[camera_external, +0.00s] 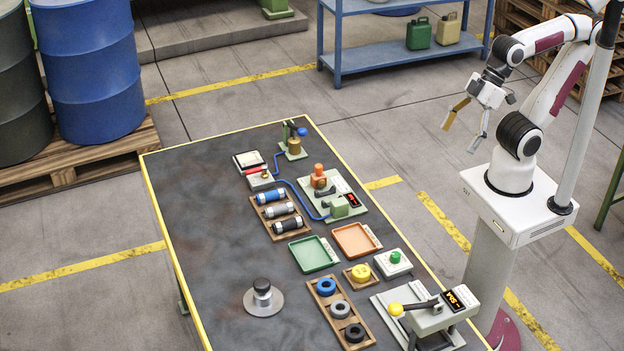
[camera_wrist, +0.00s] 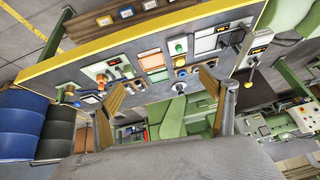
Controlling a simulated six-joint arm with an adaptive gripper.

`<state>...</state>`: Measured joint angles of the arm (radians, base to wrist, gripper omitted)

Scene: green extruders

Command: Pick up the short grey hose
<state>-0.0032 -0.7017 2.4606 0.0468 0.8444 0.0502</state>
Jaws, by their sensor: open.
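A wooden rack (camera_external: 292,235) on the dark table holds three short banded cylinders lying side by side: blue, grey and dark. The middle, grey one (camera_external: 279,210) looks like a short grey hose. A grey ring (camera_external: 340,308) also lies in a second wooden rack, between a blue ring and a black ring; I cannot tell for certain which is the named hose. My gripper (camera_external: 460,138) is open and empty, high up beyond the table's right edge, well away from both racks. In the wrist view its two fingers (camera_wrist: 161,84) are spread apart; the grey pieces are too small to make out there.
A green tray (camera_external: 314,254) and an orange tray (camera_external: 356,240) lie between the racks. A fixture with an orange knob (camera_external: 318,177), a blue cable, a button box (camera_external: 393,263) and a lever press (camera_external: 428,312) stand nearby.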

